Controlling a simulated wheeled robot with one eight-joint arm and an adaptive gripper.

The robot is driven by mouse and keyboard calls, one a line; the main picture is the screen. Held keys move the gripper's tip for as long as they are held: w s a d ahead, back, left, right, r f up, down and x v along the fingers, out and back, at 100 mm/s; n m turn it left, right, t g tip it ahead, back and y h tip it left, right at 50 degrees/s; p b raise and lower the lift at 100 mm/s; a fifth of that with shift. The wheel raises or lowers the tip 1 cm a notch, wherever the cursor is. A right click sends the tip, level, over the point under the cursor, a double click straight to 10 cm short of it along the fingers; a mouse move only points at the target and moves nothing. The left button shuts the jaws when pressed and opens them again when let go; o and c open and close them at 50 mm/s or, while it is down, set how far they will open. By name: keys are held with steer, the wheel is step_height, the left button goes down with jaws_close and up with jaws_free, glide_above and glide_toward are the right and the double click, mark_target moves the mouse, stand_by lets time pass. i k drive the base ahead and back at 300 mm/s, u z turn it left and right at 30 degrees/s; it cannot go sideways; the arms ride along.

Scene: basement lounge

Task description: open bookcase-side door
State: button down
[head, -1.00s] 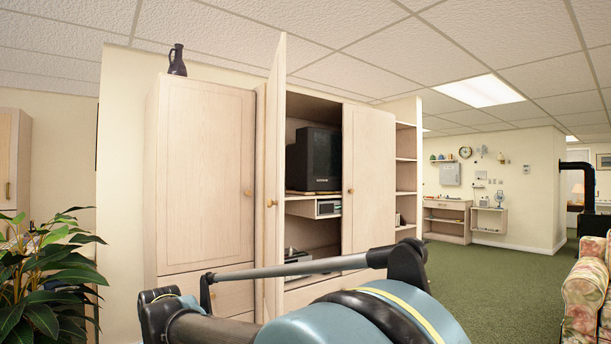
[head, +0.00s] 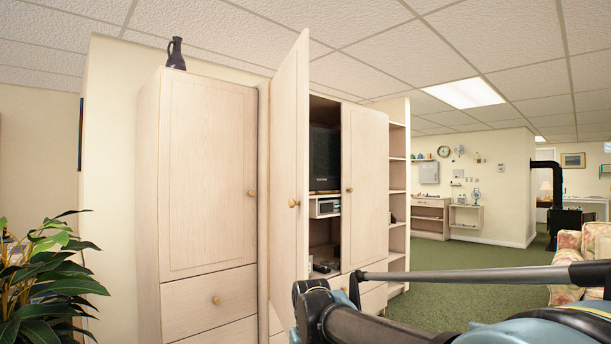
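The cabinet's right door (head: 366,190), beside the open bookcase shelves (head: 397,215), is pale wood and looks shut. Its small round knob (head: 349,190) is near its left edge. The cabinet's left door (head: 291,170) stands swung open toward me, with a round knob (head: 293,203). Between the doors, a dark television (head: 324,160) and a small device (head: 327,207) show inside. My arm links cross the lower right of the head view, in front of the cabinet's lower part. My gripper is not visible.
A tall closed cupboard (head: 208,180) with drawers below stands left of the open door, with a dark jug (head: 176,54) on top. A leafy plant (head: 45,285) is at the lower left. Green carpet (head: 450,258) lies open at the right, before a floral sofa (head: 578,260).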

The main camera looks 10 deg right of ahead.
mark_target(365, 159)
steer(key=z, duration=0.15)
steer(key=i, duration=1)
steer(key=u, duration=0.05)
